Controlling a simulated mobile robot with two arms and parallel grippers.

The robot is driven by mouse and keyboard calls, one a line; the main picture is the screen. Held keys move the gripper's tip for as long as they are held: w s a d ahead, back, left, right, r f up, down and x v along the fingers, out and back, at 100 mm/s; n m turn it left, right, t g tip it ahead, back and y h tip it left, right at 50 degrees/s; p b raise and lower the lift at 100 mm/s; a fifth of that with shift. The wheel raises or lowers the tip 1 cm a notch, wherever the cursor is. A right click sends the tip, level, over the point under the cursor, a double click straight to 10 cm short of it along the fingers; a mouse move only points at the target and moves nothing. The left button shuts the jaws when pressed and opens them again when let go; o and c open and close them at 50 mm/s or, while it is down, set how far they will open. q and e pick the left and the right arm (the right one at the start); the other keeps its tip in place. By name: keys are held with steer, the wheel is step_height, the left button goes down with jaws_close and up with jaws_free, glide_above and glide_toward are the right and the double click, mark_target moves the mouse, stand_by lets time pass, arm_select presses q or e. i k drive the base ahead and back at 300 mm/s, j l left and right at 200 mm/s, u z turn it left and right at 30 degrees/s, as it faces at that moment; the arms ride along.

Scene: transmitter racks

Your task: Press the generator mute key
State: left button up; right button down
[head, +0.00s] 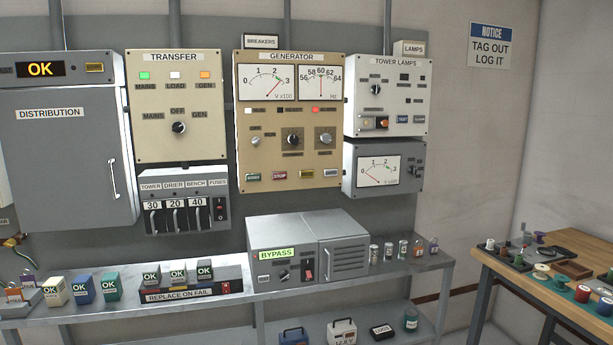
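The beige generator panel (268,163) hangs on the back wall in the middle of the head view. It carries two white dial meters, a row of small lamps with a red one (316,110) lit, a small switch and two round knobs. Along its lower edge are a green key (253,177), a red key (280,175), an amber key (306,174) and a pale key (332,173). The key labels are too small to read surely, so I cannot tell which is mute. Neither of my grippers is in view.
A grey bypass unit (345,232) stands on the metal shelf (420,262) below the panel. The transfer panel (150,140) is to its left, the tower lamps panel (420,98) to its right. A wooden table (500,268) with spools stands at right. Nothing blocks the panel's front.

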mark_target(312, 174)
steer(key=i+j+u, duration=0.1)
steer(key=i+j, duration=0.15)
steer(key=i, duration=0.2)
steer(key=i+j, duration=0.2)
steer(key=i, duration=0.2)
steer(key=i+j+u, duration=0.15)
steer(key=i, duration=0.3)
steer(key=i+j+u, duration=0.1)
steer(key=i+j, duration=0.15)
steer(key=i, duration=0.2)
